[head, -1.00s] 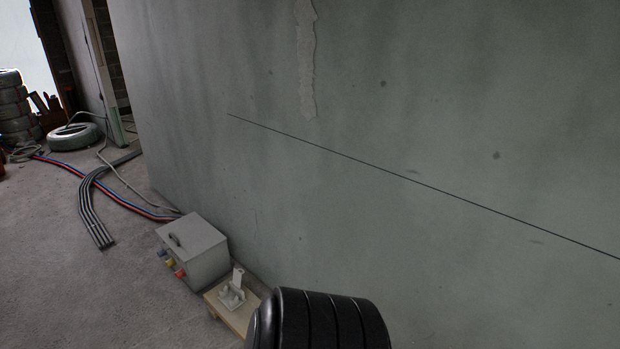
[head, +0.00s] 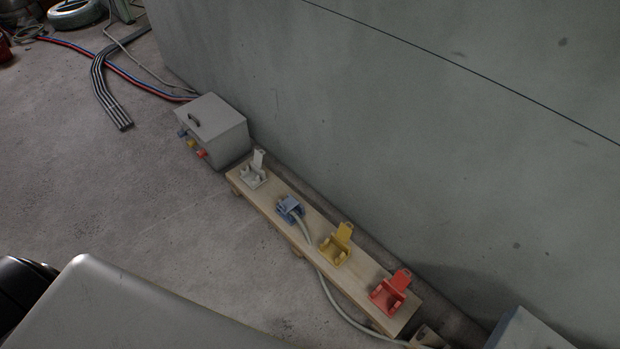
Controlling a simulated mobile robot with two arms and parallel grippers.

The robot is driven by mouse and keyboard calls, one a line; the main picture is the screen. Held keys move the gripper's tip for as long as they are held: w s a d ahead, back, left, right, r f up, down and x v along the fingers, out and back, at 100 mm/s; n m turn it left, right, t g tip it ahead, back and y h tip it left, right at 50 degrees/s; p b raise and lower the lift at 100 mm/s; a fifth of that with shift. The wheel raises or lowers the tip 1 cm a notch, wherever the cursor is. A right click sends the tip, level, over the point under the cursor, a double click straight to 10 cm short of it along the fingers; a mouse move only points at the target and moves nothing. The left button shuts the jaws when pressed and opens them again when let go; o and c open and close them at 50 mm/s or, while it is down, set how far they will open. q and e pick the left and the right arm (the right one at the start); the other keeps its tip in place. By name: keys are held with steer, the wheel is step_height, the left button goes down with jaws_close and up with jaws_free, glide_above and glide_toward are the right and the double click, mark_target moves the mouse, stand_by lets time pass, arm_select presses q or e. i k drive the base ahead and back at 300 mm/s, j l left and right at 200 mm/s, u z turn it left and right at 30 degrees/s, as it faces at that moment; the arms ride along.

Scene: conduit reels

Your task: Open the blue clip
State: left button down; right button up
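The blue clip (head: 290,208) sits on a low wooden plank (head: 262,203) along the foot of the wall, second from the plank's far end. Its top flap looks folded down, and a grey cable (head: 306,231) runs out of it toward the near side. On the same plank the white clip (head: 254,172), the yellow clip (head: 337,247) and the red clip (head: 391,293) have their flaps standing up. Neither of my grippers shows in the head view. A dark rounded part and a grey panel at the lower left are apparently my own body.
A grey box (head: 213,131) with blue, yellow and red sockets stands on the floor beyond the plank. Bundled grey conduits (head: 106,92) and red-blue hoses lie farther back. The wall (head: 420,150) rises right behind the plank. The floor (head: 130,200) left of the plank is clear.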

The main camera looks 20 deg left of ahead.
mark_target(287, 205)
steer(key=u, duration=0.9)
steer(key=i+j+z, duration=0.15)
steer(key=z, duration=0.7)
steer(key=i+j+z, duration=0.3)
steer(key=j, duration=0.4)
steer(key=j+z, duration=0.35)
steer(key=j, duration=0.35)
steer(key=j+z, duration=0.3)
steer(key=j, duration=0.45)
